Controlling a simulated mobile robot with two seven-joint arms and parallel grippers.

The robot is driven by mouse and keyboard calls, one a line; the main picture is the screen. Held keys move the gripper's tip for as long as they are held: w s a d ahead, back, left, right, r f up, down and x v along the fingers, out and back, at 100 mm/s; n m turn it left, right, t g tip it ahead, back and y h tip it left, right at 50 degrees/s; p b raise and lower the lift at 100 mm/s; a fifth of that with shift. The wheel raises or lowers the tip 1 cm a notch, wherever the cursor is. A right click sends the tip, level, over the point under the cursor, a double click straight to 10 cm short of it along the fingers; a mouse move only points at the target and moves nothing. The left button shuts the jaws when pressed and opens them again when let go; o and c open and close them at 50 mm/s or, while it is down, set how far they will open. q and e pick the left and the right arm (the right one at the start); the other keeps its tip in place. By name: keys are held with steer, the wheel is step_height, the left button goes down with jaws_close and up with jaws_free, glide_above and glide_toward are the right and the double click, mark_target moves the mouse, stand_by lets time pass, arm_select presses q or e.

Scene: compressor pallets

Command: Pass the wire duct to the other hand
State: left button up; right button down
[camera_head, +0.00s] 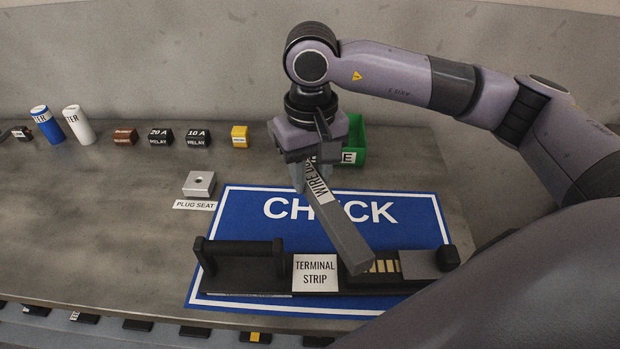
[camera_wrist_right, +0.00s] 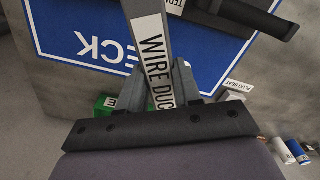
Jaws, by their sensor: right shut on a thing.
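The duct slants down to the right, over the blue CHECK mat and in front of the terminal strip's back edge in the head view. In the right wrist view the duct (camera_wrist_right: 152,55) runs up from between the fingers (camera_wrist_right: 155,95), its label partly hidden by the gripper. My left gripper is in neither view.
The black terminal strip (camera_head: 270,273) with an upright handle lies on the blue CHECK mat (camera_head: 240,215). A plug seat (camera_head: 199,184), relay blocks (camera_head: 160,136), two cylinders (camera_head: 77,124) and a yellow block (camera_head: 239,136) stand to the left. A green bin (camera_head: 352,140) is behind my gripper.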

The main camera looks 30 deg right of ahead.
steer(key=w+a+r+m, duration=0.2)
steer(key=a+r, duration=0.1)
steer(key=r, duration=0.9)
steer(key=w+a+r+m, duration=0.2)
steer(key=w+a+r, duration=0.1)
steer(key=r, duration=0.9)
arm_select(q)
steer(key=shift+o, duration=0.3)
arm_select(e)
steer(key=w+n, duration=0.4)
steer(key=w, duration=0.4)
steer(key=shift+w, duration=0.25)
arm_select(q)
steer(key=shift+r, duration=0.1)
arm_select(e)
steer(key=shift+d, duration=0.1)
